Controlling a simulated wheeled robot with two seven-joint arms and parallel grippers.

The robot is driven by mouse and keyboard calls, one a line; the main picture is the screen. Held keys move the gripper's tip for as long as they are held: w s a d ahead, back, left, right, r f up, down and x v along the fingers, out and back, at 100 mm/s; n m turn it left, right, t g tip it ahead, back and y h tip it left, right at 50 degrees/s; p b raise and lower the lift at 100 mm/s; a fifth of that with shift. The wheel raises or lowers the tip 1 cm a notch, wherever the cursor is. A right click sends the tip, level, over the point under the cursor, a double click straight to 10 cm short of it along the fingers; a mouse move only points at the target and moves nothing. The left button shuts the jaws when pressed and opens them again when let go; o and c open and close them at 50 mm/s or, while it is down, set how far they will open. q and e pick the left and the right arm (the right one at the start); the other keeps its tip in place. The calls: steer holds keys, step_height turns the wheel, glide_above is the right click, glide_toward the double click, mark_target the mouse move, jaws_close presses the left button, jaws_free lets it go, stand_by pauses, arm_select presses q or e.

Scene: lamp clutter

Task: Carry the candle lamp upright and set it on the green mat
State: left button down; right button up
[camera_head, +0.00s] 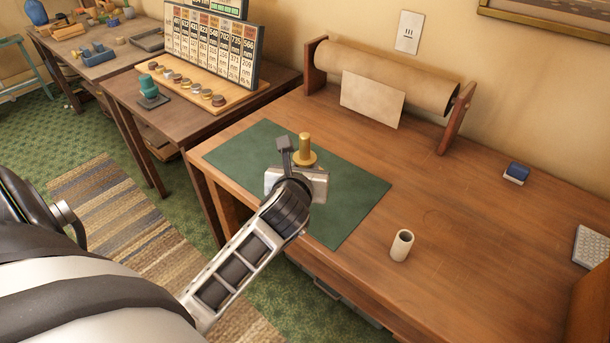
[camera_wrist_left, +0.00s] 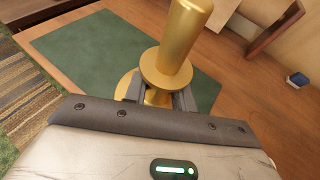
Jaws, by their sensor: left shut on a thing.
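The candle lamp is a brass-coloured piece with a round stem and a disc; its upper part (camera_head: 305,147) looks upright in the head view, over the green mat (camera_head: 230,150). My left gripper (camera_head: 290,160) is shut on it. In the wrist view the lamp (camera_wrist_left: 180,45) stands between my left gripper's fingers (camera_wrist_left: 158,95), held below its disc, with part of its base showing at the lower left. The mat also shows there (camera_wrist_left: 90,50). My gripper hides the lamp's lower part in the head view, so I cannot tell whether its base touches the mat. My right gripper is not in view.
A paper roll (camera_head: 385,78) in a wooden stand is at the back. A blue block (camera_head: 516,172) lies further right. A side table with a board of labels (camera_head: 212,48) adjoins at the left.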

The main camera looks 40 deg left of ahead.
arm_select(q)
steer(key=w+a+f, duration=0.1)
steer(key=w+f, duration=0.1)
steer(key=w+a+f+b, duration=0.1)
steer(key=w+f, duration=0.1)
steer(key=w+a+f, duration=0.1)
steer(key=w+f, duration=0.1)
steer(key=shift+w+a+f, duration=0.25)
steer(key=shift+a+f, duration=0.1)
steer(key=shift+a, duration=0.05)
steer(key=shift+f+b, duration=0.65)
steer(key=shift+f, duration=1.15)
steer(key=c, duration=1.1)
jaws_free()
steer(key=shift+c, duration=0.2)
